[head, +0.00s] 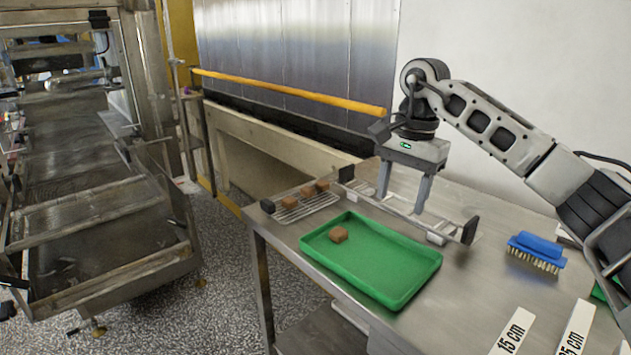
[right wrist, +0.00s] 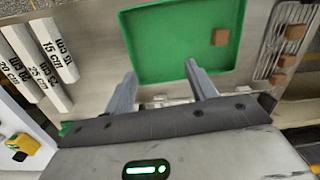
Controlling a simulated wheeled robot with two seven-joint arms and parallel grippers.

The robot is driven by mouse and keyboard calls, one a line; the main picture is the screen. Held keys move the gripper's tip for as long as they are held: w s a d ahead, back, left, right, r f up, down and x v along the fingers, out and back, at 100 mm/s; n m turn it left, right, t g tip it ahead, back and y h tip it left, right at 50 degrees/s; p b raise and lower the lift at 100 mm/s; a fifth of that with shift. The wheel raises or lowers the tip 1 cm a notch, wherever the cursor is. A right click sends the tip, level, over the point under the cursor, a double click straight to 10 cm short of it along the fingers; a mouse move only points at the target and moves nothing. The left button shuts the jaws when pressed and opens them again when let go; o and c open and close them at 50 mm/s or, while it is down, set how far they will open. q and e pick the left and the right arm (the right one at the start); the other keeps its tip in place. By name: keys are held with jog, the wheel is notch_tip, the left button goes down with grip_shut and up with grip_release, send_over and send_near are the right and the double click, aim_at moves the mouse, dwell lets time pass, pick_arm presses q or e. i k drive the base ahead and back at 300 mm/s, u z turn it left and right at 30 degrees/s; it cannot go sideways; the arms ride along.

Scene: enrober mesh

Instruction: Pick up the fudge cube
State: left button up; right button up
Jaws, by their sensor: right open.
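A brown fudge cube (head: 338,234) lies in the green tray (head: 385,272), near its back left corner. In the right wrist view the cube (right wrist: 220,37) sits near the right side of the tray (right wrist: 165,45). Three similar brown cubes (head: 307,191) rest on a wire rack (head: 318,206) behind and left of the tray. My right gripper (head: 401,204) is open and empty, pointing down above the metal bar frame (head: 400,208) behind the tray. It is to the right of the cube and apart from it. My left gripper is not in view.
A blue brush (head: 536,252) stands on the steel table at the right. White length strips (head: 514,331) marked in cm lie at the front right. A large steel machine (head: 90,180) stands at the left across the floor. The table between tray and brush is mostly clear.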

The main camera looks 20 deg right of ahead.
aim_at(321, 185)
jog(key=i, duration=1.25)
